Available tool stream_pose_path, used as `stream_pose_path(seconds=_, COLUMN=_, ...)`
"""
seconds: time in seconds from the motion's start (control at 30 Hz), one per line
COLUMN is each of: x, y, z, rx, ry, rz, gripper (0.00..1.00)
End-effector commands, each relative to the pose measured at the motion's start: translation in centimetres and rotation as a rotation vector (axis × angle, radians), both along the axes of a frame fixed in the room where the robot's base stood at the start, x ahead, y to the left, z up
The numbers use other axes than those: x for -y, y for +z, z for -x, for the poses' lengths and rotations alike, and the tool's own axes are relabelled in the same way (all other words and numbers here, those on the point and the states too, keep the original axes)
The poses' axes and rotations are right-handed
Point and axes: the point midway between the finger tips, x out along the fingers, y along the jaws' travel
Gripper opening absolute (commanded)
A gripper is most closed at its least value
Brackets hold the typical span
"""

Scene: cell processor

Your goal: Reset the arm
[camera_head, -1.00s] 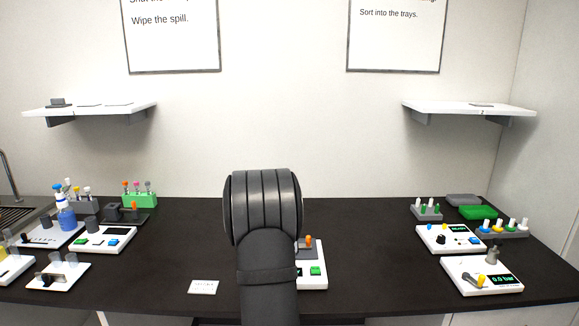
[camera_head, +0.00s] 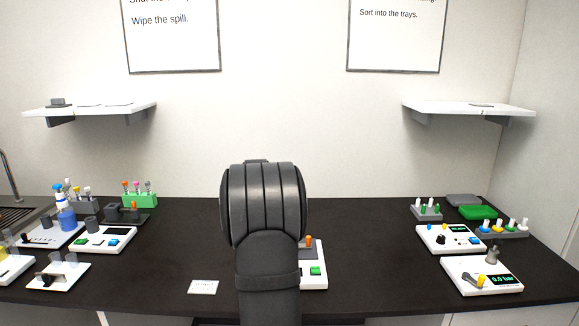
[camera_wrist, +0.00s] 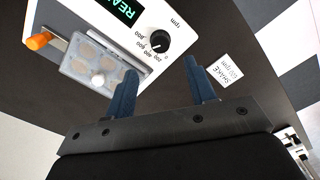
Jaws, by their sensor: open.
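My gripper (camera_wrist: 160,92) shows in the wrist view with two blue fingers spread apart and nothing between them. It is above the dark bench, close to a white device (camera_wrist: 185,15) with a display, a black rpm knob and a clear-covered plate with wells. A small white label card (camera_wrist: 224,70) lies to the right of the fingers. In the head view my own arm stands in the middle and hides the gripper and most of the white device (camera_head: 316,272).
Several devices, a blue bottle (camera_head: 66,214) and a green rack (camera_head: 140,200) stand at the left. Two white devices (camera_head: 482,276) (camera_head: 450,238), racks and a green tray (camera_head: 478,212) stand at the right. Shelves hang on the wall. The bench between is mostly clear.

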Motion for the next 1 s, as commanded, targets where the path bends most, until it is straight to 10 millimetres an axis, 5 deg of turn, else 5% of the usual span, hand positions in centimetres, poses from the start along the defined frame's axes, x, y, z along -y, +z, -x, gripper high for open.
stream_pose_path(seconds=0.2, x=0.0, y=3.8, z=0.0, rx=0.003, ry=-0.001, rz=-0.001, gripper=0.50)
stream_pose_path(seconds=0.4, x=0.0, y=5.5, z=0.0, rx=0.001, ry=-0.001, rz=0.001, gripper=0.50)
stream_pose_path(seconds=1.0, x=0.0, y=5.7, z=0.0, rx=0.000, ry=-0.001, rz=0.000, gripper=0.50)
